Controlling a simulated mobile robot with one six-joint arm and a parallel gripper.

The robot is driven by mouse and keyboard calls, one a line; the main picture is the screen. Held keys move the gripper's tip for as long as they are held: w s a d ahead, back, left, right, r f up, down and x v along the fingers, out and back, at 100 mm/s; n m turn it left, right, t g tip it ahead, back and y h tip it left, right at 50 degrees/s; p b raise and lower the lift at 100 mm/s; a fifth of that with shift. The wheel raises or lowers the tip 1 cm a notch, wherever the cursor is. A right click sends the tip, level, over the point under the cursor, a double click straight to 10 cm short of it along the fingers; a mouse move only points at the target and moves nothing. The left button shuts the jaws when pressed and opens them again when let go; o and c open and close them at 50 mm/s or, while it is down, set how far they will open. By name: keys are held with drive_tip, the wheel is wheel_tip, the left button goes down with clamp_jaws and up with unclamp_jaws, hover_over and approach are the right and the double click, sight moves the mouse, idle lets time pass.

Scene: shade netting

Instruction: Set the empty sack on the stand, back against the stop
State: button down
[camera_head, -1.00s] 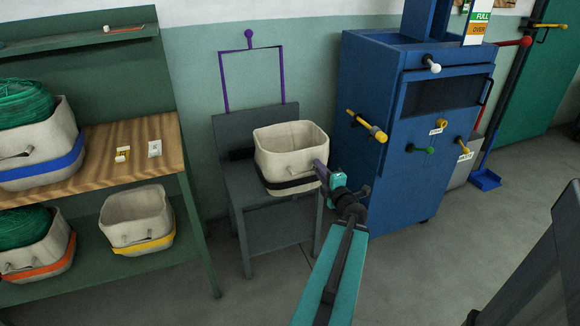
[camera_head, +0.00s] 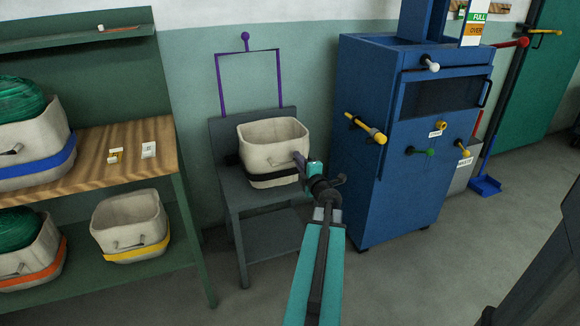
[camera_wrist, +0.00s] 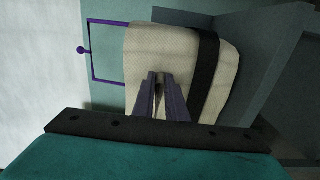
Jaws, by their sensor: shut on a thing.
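The empty sack (camera_head: 268,150) is cream with a black band near its base, and its open top shows a bare inside. It is upright over the seat of the dark grey stand (camera_head: 233,190), close to the stand's back panel. Whether its base touches the seat or its back meets the stop is hidden. My gripper (camera_head: 303,163) is shut on the sack's front side, where the handle sits. In the wrist view the sack (camera_wrist: 145,55) fills the middle, with the fingers of my gripper (camera_wrist: 159,80) closed against it. A purple frame (camera_head: 282,75) rises behind the stand.
A green shelf unit with a wooden top (camera_head: 130,175) stands at left, holding banded sacks, some with green netting. A blue cabinet (camera_head: 405,190) with protruding handles stands close on the right. Grey floor (camera_head: 390,285) is clear in front.

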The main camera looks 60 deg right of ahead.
sight(291, 165)
drive_tip(key=w, duration=0.1)
drive_tip(key=w+d, duration=0.1)
drive_tip(key=w, duration=0.2)
drive_tip(key=shift+w+d+f, duration=0.2)
drive_tip(key=shift+w+d, duration=0.1)
drive_tip(key=shift+d, duration=0.05)
drive_tip(key=shift+b, duration=0.3)
drive_tip(key=shift+f+b, duration=0.65)
drive_tip(key=shift+f, duration=1.25)
drive_tip(key=c, duration=1.8)
unclamp_jaws()
drive_tip(key=shift+o, duration=0.2)
